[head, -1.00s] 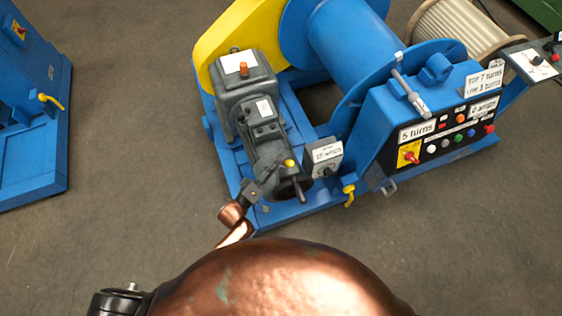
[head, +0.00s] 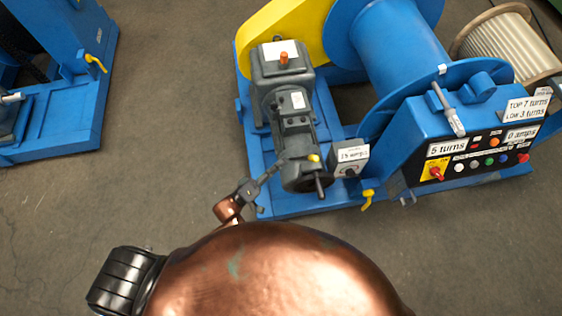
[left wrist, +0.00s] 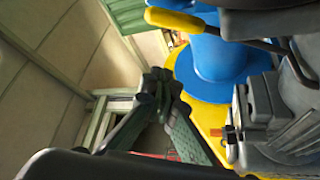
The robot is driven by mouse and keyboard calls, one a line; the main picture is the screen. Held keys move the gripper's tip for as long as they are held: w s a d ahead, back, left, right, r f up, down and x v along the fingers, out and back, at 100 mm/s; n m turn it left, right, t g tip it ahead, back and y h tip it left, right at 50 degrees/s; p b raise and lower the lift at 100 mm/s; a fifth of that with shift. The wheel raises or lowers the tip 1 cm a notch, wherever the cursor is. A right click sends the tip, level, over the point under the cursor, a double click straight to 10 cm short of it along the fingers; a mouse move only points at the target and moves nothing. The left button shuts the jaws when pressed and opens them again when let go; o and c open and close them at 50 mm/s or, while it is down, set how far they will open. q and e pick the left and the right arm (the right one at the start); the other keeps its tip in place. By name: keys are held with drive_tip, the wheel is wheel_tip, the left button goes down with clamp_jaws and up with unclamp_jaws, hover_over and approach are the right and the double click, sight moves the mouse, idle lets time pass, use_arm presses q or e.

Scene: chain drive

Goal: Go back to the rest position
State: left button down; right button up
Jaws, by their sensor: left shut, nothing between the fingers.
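My left gripper (head: 276,167) reaches in on a copper-coloured arm at the lower middle of the head view. Its thin dark fingers point up and right toward the lower end of a grey motor (head: 297,125). I cannot tell from the head view whether they touch it. In the left wrist view the two fingers (left wrist: 158,78) come together at the tips with nothing visible between them. The motor stands on the blue frame of a winch with a blue drum (head: 400,45) and a yellow chain guard (head: 285,25). My right gripper is not in view.
A control box (head: 470,125) with buttons and a "5 turns" label stands right of the motor. A yellow valve handle (head: 368,198) juts from the frame's front. Another blue machine (head: 65,115) is at the left. Bare floor (head: 165,130) lies between.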

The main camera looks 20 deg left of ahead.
use_arm(q)
drive_tip(key=shift+f, duration=0.15)
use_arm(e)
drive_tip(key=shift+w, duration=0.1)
